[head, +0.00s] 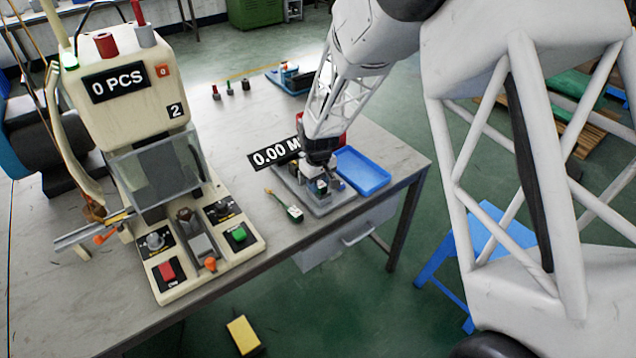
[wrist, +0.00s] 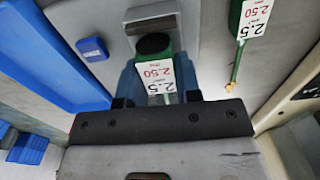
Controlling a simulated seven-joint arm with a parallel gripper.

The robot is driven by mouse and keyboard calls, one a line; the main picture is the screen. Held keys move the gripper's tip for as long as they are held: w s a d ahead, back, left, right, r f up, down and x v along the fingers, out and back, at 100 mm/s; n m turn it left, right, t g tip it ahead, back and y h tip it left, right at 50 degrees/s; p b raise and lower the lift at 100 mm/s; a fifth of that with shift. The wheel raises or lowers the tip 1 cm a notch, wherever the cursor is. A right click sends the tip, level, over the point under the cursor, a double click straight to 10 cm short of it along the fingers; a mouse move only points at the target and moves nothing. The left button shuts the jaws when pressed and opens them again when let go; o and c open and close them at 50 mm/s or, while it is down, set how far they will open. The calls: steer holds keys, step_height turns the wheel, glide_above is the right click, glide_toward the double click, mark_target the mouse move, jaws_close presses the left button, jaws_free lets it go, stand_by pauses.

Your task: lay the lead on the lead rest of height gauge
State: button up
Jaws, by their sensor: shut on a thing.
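My gripper (head: 321,172) is over the height gauge (head: 338,203), a grey base with a black display reading 0.00. In the wrist view my gripper (wrist: 157,82) is shut on the lead (wrist: 152,72), a green piece with a black end and a white tag reading 2.5. A metal part of the gauge (wrist: 150,13) shows just beyond its black end. My gripper hides the lead rest, and I cannot tell if the lead touches it. A similar green tagged piece (head: 294,213) lies on the table beside the gauge; it also shows in the wrist view (wrist: 239,50).
A blue tray (head: 362,172) stands just right of the gauge, near the table edge. A cream press (head: 130,60) with coloured buttons stands at the left. Several small pieces (head: 230,88) stand farther back. The table between press and gauge is mostly clear.

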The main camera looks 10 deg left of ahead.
steer(key=shift+f, duration=0.1)
steer(key=o, duration=0.9)
step_height(320, 180, up, 12)
steer(key=shift+r, duration=0.15)
stand_by(0.3)
steer(key=shift+d, duration=0.1)
stand_by(0.7)
